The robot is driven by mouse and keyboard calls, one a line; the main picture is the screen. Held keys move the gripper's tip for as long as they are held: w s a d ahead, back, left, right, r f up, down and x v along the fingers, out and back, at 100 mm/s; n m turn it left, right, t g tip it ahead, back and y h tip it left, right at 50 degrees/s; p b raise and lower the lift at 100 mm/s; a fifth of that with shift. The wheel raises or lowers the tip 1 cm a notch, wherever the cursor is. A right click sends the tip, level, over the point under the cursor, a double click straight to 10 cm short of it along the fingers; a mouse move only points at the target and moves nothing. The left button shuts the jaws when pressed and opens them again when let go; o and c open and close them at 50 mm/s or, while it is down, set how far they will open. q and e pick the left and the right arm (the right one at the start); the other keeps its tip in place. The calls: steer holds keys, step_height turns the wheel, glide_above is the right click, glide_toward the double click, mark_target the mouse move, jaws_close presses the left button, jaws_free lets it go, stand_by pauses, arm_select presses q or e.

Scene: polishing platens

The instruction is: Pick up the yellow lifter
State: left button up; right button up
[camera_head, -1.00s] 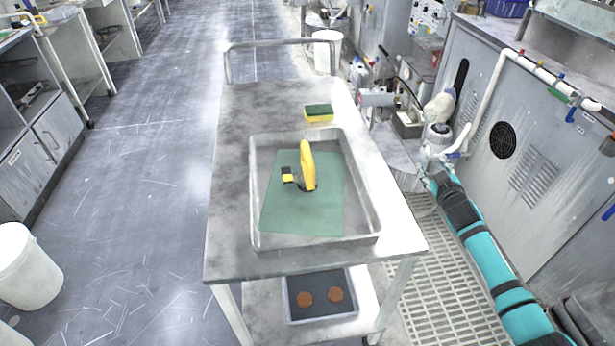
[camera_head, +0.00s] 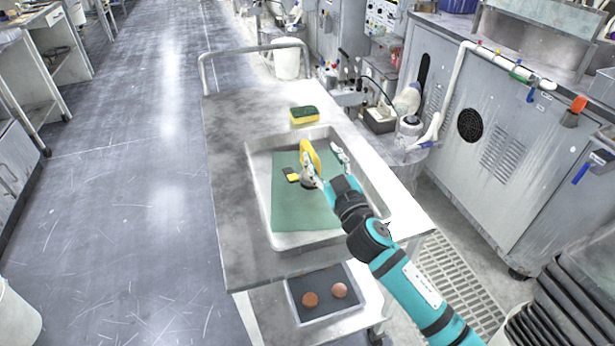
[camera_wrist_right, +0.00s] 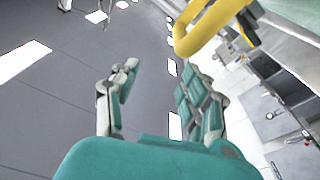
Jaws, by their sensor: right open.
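The yellow lifter (camera_head: 307,152) stands on a green mat (camera_head: 290,208) in a shallow metal tray (camera_head: 258,190) on the cart. It has an upright yellow handle and a dark base, with a small black and yellow part to its left. My right gripper (camera_head: 327,163) is over the tray, open, at the lifter's right side and partly covering its lower part. In the right wrist view, the yellow handle (camera_wrist_right: 213,22) shows at the top right, beyond the open fingers (camera_wrist_right: 157,80), with nothing between them. Whether a finger touches the lifter cannot be told. My left gripper is out of view.
A green and yellow sponge (camera_head: 304,116) lies behind the tray. The cart top (camera_head: 228,150) is bare to the tray's left. A dark tray (camera_head: 322,290) with two brown discs sits on the lower shelf. A grey cabinet (camera_head: 480,150) stands to the right.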

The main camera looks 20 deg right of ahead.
mark_target(310, 148)
step_height(310, 148, down, 4)
steer(key=shift+a+b, duration=0.15)
steer(key=shift+b, duration=0.4)
steer(key=shift+w+a+r, duration=0.1)
steer(key=shift+w+r, duration=0.1)
steer(key=shift+w, duration=0.7)
steer(key=w, duration=0.5)
steer(key=shift+w+a+r+p, duration=0.3)
steer(key=shift+w+r+p, duration=0.05)
steer(key=shift+p, duration=0.05)
jaws_close()
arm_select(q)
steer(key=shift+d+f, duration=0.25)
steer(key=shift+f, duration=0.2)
arm_select(e)
steer(key=shift+r, duration=0.2)
